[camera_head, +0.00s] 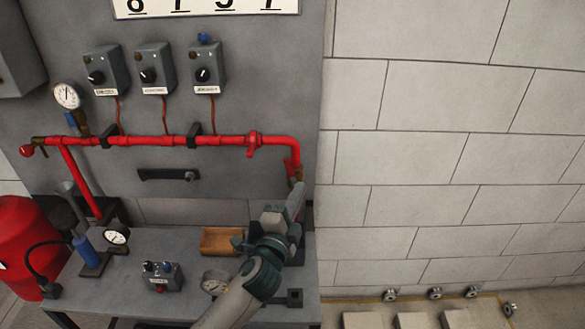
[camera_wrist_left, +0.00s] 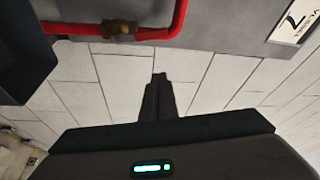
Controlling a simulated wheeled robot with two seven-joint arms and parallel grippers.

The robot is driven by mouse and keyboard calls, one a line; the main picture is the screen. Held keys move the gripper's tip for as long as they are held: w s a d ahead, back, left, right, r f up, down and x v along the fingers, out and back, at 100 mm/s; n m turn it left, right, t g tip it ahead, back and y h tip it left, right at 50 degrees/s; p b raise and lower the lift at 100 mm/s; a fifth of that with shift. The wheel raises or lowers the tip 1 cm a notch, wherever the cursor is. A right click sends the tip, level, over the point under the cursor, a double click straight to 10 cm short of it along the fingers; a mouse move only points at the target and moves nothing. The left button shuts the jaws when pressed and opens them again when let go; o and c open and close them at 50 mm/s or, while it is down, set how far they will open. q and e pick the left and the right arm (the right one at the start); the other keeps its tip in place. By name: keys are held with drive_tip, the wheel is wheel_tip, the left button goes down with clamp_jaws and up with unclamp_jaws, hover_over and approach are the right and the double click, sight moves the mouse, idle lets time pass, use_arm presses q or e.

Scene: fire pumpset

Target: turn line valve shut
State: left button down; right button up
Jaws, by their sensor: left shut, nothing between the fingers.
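A red pipe (camera_head: 180,141) runs along the grey panel and bends down at its right end. My left gripper (camera_head: 299,190) is shut and empty, just below the brass fitting in the head view. In the left wrist view its closed fingers (camera_wrist_left: 158,88) point toward the pipe, apart from it in the picture. My right gripper is not in view.
Three switch boxes (camera_head: 155,69) and a gauge (camera_head: 67,95) are above the pipe. A black bar (camera_head: 168,175) is fixed below it. The bench (camera_head: 197,273) holds a wooden tray (camera_head: 221,241), gauges and a small control box (camera_head: 162,278). The block wall (camera_head: 450,160) is bare.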

sight(291, 173)
use_arm(q)
drive_tip(key=shift+a+f, duration=0.1)
drive_tip(key=shift+f, duration=0.15)
drive_tip(key=p+x, duration=0.2)
drive_tip(key=x, duration=0.8)
drive_tip(key=a+p, duration=0.1)
drive_tip(key=a, duration=0.1)
drive_tip(key=a+f+p, duration=0.1)
drive_tip(key=a, duration=0.1)
idle(0.4)
